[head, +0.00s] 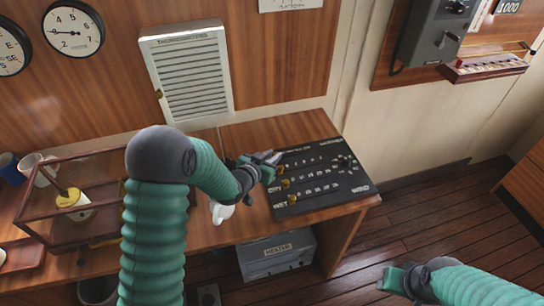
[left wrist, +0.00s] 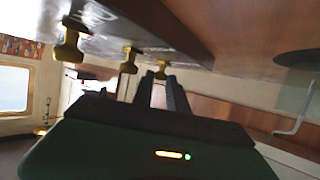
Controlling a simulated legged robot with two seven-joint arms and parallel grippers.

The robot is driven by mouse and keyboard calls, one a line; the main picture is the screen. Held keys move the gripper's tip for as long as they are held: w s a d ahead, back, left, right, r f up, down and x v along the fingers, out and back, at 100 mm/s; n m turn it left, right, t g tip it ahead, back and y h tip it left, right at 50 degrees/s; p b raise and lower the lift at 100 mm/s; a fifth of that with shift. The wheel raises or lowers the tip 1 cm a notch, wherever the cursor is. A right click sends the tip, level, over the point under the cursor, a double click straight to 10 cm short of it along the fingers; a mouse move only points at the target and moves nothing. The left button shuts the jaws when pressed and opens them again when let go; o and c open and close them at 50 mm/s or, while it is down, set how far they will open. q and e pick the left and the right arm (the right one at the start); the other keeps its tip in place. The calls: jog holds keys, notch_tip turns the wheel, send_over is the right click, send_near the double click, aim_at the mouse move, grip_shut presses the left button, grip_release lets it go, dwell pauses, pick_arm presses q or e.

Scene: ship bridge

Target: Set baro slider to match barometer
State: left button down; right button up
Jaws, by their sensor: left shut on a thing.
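A black control panel (head: 325,190) with rows of small white markings lies on the desk; its lettering is too small to read surely. Brass slider knobs stand along its left side: a far one (head: 281,170), a middle one (head: 286,184) and a near one (head: 292,199). I cannot tell which is baro. My left gripper (head: 272,160) is at the panel's far left corner, shut on the far knob, which also shows at the fingertips in the left wrist view (left wrist: 162,67). My right gripper (head: 393,279) is over the floor, away from the desk; its jaw opening is unclear.
A dial (head: 72,30) hangs on the wall. A sign reading 1000 (head: 508,7) and a red-topped tray (head: 487,66) are at upper right. A grey heater (head: 275,255) stands below the desk.

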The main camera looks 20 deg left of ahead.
aim_at(288, 160)
pick_arm(q)
jog(key=shift+d+f, duration=0.1)
jog(key=w+d+b, duration=0.1)
jog(key=d, duration=0.1)
jog(key=w+d+b, duration=0.1)
jog(key=w+d, duration=0.1)
jog(key=shift+d+f, duration=0.1)
jog(key=shift+d, duration=0.1)
jog(key=shift+w+d, duration=0.2)
jog(key=shift+d, duration=0.15)
jog(key=c, duration=1.6)
grip_release()
jog(key=shift+a, duration=0.15)
jog(key=shift+c, duration=0.2)
jog(key=shift+a, duration=0.1)
jog(key=shift+s, duration=0.1)
